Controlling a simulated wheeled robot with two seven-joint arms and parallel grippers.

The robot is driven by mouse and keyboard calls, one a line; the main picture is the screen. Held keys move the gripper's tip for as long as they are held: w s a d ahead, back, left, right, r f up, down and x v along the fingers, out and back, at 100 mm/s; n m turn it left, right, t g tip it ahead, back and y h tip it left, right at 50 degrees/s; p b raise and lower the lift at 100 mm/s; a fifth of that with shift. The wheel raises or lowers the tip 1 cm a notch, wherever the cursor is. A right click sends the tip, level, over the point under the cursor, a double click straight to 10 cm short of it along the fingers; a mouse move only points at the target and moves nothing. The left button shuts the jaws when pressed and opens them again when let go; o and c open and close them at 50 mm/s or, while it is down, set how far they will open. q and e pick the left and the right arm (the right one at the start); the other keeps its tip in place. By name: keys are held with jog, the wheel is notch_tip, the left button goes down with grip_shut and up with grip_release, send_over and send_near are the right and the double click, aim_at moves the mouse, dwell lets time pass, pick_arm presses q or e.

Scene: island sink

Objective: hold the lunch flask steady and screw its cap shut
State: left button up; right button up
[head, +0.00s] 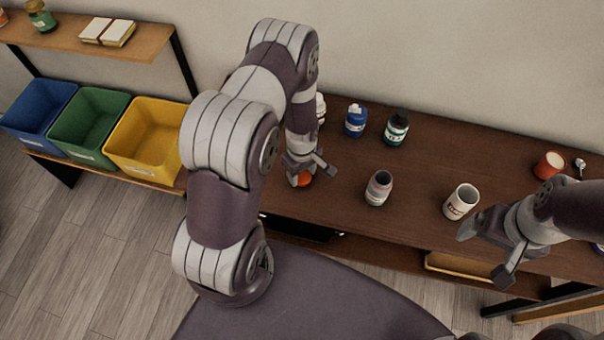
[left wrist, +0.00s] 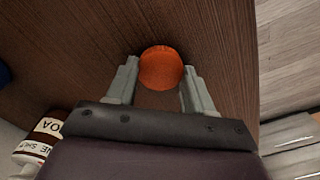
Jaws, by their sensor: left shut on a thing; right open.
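The orange round cap (head: 304,180) is in the jaws of my left gripper (head: 311,174), low over the dark table near its front edge. In the left wrist view the cap (left wrist: 160,68) sits between the two fingertips (left wrist: 160,80). The grey, labelled container with an open dark mouth (head: 379,188) appears to be the lunch flask; it stands upright, right of the cap and apart from both grippers. My right gripper (head: 486,252) is open and empty at the table's front edge, far to the right of the flask.
A white labelled cup (head: 461,203) stands between the flask and my right gripper. A blue bottle (head: 355,121) and a dark green bottle (head: 397,127) stand behind. A red mug (head: 549,165) is at the right. Blue, green and yellow bins (head: 147,140) sit at the left.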

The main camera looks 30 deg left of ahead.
aim_at(302, 175)
pick_arm(q)
notch_tip(302, 175, up, 4)
jog(key=shift+w+r+b, duration=0.1)
jog(key=shift+b, duration=0.35)
jog(key=d+r+b, duration=0.1)
jog(key=d+r, duration=0.5)
jog(key=d, duration=0.5)
jog(key=shift+d+r+b, duration=0.35)
jog(key=shift+r+b, duration=0.05)
pick_arm(e)
notch_tip(302, 175, down, 3)
jog(key=shift+r, duration=0.1)
jog(key=shift+c, duration=0.2)
